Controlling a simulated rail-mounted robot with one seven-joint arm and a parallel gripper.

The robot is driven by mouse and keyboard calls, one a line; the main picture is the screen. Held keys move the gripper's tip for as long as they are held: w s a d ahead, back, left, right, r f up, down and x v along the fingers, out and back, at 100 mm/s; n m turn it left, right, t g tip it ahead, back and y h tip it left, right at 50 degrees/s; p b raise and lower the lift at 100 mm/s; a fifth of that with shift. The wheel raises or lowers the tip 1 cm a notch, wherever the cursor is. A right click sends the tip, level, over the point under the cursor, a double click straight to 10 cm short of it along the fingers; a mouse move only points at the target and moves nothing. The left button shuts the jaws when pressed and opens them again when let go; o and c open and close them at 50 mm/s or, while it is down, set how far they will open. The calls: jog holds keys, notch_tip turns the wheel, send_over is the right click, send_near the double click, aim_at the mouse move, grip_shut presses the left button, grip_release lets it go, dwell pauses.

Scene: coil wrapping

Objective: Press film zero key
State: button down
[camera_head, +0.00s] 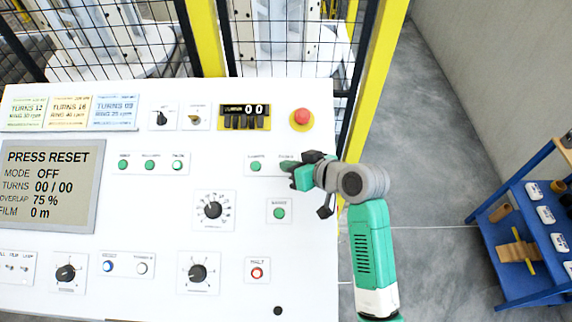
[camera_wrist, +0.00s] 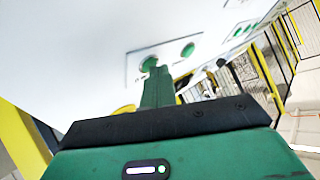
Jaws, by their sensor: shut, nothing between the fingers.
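The white control panel (camera_head: 150,210) carries several keys; their small labels are mostly too small to read, so I cannot tell for sure which is the film zero key. A white key (camera_head: 141,267) sits beside the blue key (camera_head: 108,266) at lower left. My gripper (camera_head: 293,178) is shut and empty at the panel's right side, over the right end of a plate with a green button (camera_head: 255,166). In the wrist view my shut fingers (camera_wrist: 155,76) point at one green button (camera_wrist: 149,64), with another green button (camera_wrist: 188,50) beside it. Contact cannot be told.
The display (camera_head: 48,186) reads PRESS RESET, mode OFF, film 0 m. A red emergency button (camera_head: 302,117) is above my gripper, and a red-ringed key (camera_head: 257,272) is below. A yellow post (camera_head: 375,80) and mesh fence stand behind. A blue cart (camera_head: 535,230) is at right.

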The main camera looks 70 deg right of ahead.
jog(key=shift+s+a+r+p, duration=0.15)
jog(key=shift+a+r+p, duration=0.2)
jog(key=shift+r+p, duration=0.45)
jog(key=shift+f, duration=0.1)
jog(key=r+p, duration=0.1)
jog(key=a+r+p, duration=0.1)
jog(key=r+p, duration=0.1)
jog(key=a+r+p, duration=0.1)
jog(key=shift+s+r+p, duration=0.3)
jog(key=shift+s+p, duration=0.05)
jog(key=shift+s, duration=0.05)
dwell(0.5)
